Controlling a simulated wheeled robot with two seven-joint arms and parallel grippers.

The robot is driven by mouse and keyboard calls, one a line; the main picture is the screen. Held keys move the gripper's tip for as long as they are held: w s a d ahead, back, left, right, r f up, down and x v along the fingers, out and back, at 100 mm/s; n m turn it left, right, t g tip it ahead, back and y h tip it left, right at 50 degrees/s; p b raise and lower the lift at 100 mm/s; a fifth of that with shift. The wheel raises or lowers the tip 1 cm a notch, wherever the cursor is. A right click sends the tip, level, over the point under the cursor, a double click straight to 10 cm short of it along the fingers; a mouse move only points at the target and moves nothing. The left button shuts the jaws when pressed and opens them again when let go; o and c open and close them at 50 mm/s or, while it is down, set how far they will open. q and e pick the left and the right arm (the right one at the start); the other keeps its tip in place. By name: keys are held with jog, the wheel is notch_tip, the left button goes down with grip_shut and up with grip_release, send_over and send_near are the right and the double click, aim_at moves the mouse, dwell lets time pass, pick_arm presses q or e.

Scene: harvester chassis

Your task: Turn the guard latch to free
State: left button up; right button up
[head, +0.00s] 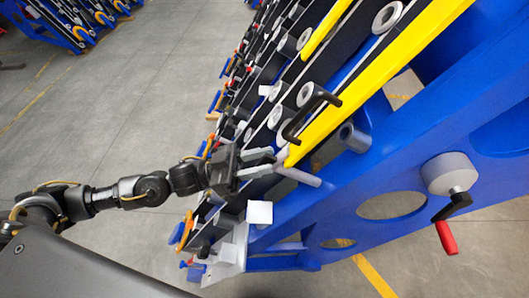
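A long yellow guard (375,80) runs diagonally along the blue chassis, with a black bracket-shaped handle (308,112) at its lower part. A red-gripped black crank lever (446,222) hangs from a grey round hub (449,174) on the blue side plate. I cannot tell for sure which part is the guard latch. A light grey rod (299,176) sticks out just below the guard's lower end. My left gripper (273,162) is close to that lower end, left of the rod. Its two grey fingers are apart, with nothing clearly between them. My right gripper is out of view.
The blue side plate (400,165) has large round holes and a grey cylinder (354,137) sticking out. A white block (259,212) sits below my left gripper. Rows of rollers and black bars fill the chassis behind. Open concrete floor (130,95) lies to the left.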

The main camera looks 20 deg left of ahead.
pick_arm(q)
jog(key=shift+w+d+r, duration=0.15)
jog(key=shift+d+r, duration=0.05)
jog(key=shift+d, duration=0.25)
grip_shut()
